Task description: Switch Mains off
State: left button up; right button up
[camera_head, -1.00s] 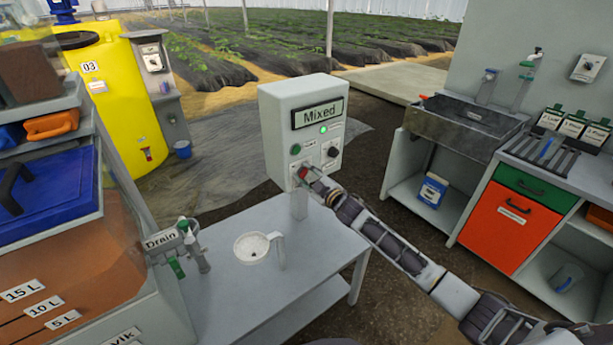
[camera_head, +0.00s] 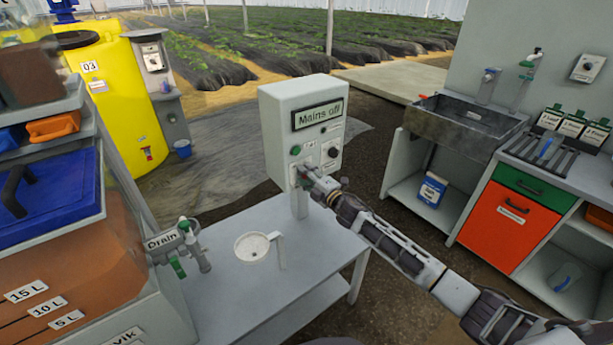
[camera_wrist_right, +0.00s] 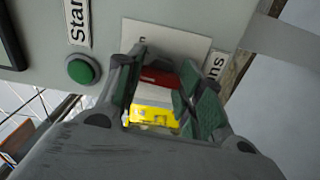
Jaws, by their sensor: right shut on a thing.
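A light grey control box (camera_head: 277,120) stands on a post at the back of the table. Its display (camera_head: 319,114) reads "Mains off". My right gripper (camera_head: 305,173) is at the lower left of the box's front and covers the Mains switch there in the head view. In the right wrist view, the fingers of my right gripper (camera_wrist_right: 160,92) are shut on the red handle of the Mains switch (camera_wrist_right: 160,78). A yellow plate (camera_wrist_right: 153,116) shows below the handle, and the switch's label is partly hidden. My left gripper is not in view.
A green button (camera_wrist_right: 82,69) is close beside my right fingers, and a black knob (camera_head: 333,152) is on the box's right side. A sink (camera_head: 465,122) is at the right.

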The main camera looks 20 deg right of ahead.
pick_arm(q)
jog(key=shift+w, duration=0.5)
pick_arm(e)
jog(key=n, duration=1)
jog(key=shift+f, duration=0.15)
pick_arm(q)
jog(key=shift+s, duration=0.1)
